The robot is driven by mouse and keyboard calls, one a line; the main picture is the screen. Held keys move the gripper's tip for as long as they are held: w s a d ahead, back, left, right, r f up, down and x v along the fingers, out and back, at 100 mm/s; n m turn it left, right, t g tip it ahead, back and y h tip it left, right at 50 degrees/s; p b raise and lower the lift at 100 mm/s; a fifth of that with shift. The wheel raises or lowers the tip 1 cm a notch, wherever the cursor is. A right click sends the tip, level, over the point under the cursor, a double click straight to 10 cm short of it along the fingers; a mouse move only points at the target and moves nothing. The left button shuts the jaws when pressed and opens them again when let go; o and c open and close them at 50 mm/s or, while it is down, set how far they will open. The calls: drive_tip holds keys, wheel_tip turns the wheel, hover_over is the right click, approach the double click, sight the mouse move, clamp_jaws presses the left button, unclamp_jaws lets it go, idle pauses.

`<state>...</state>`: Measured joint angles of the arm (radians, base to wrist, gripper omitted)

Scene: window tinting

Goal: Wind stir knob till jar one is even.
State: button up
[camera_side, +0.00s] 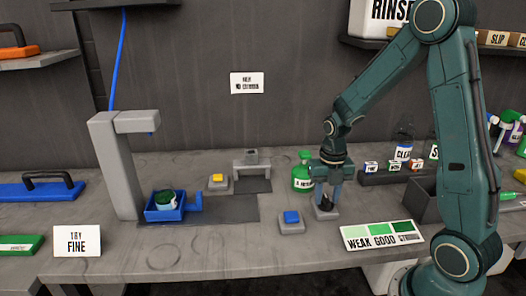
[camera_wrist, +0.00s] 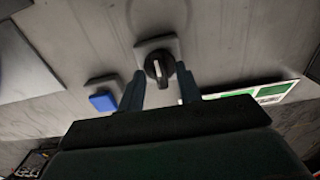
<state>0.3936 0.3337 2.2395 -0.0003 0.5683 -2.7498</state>
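The stir knob (camera_side: 326,206) is a black dial on a small grey base at the middle right of the bench. In the wrist view the knob (camera_wrist: 158,66) shows a pale pointer line on its face. My gripper (camera_side: 327,190) points down at the knob. In the wrist view its two fingers (camera_wrist: 161,76) are apart, one at each side of the knob, with gaps visible; I cannot tell whether either touches it. A small jar (camera_side: 166,197) with green contents sits in a blue holder (camera_side: 166,213) at the left; its number and evenness cannot be read.
A blue button (camera_side: 291,219) stands left of the knob, and a yellow button (camera_side: 218,179) farther back. The WEAK GOOD STRONG shade card (camera_side: 381,235) lies at the right front. A grey post (camera_side: 113,165) rises beside the blue holder.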

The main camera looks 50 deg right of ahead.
clamp_jaws()
drive_tip(key=shift+m, duration=0.3)
